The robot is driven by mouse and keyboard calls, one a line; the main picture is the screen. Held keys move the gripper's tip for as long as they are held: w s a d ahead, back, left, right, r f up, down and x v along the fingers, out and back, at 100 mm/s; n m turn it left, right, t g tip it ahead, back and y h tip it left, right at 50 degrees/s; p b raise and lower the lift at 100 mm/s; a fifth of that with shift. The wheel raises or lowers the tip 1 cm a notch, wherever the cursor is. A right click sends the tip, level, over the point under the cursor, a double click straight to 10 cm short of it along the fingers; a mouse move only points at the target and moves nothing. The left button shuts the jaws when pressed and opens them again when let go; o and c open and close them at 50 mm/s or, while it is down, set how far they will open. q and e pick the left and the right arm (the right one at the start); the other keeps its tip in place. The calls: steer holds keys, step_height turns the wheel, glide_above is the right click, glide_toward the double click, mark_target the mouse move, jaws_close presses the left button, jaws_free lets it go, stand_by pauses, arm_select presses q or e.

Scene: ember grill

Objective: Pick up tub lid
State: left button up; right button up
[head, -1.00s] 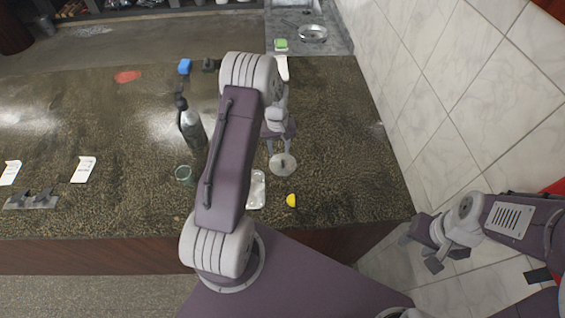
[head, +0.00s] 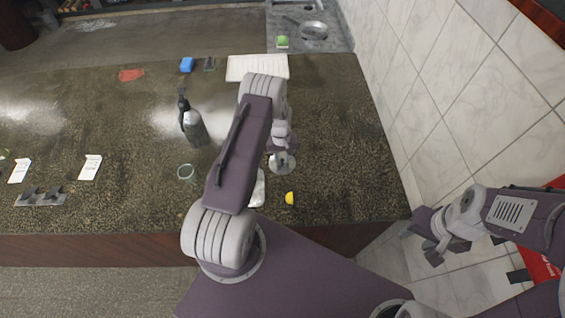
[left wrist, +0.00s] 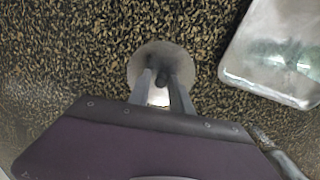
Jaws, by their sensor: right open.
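The tub lid (left wrist: 150,53) is a grey round disc lying on the speckled counter; in the head view it (head: 283,167) shows just beyond my left arm's end. A dark knob (left wrist: 161,77) stands at its middle in the left wrist view. My left gripper (left wrist: 161,82) is over the lid, with one finger on each side of the knob. Whether the fingers press on the knob is unclear. In the head view the arm partly hides this gripper (head: 278,147). My right gripper (head: 435,253) is open and empty, off the counter at the right.
A shiny clear-looking tray (left wrist: 277,50) lies right of the lid in the wrist view. A yellow piece (head: 290,198) is near the front edge. A glass (head: 187,173), a bottle (head: 194,127) and a white board (head: 245,67) are further off. A tiled wall (head: 400,100) stands right.

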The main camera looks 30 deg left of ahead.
arm_select(q)
steer(key=shift+s, duration=0.1)
jaws_close()
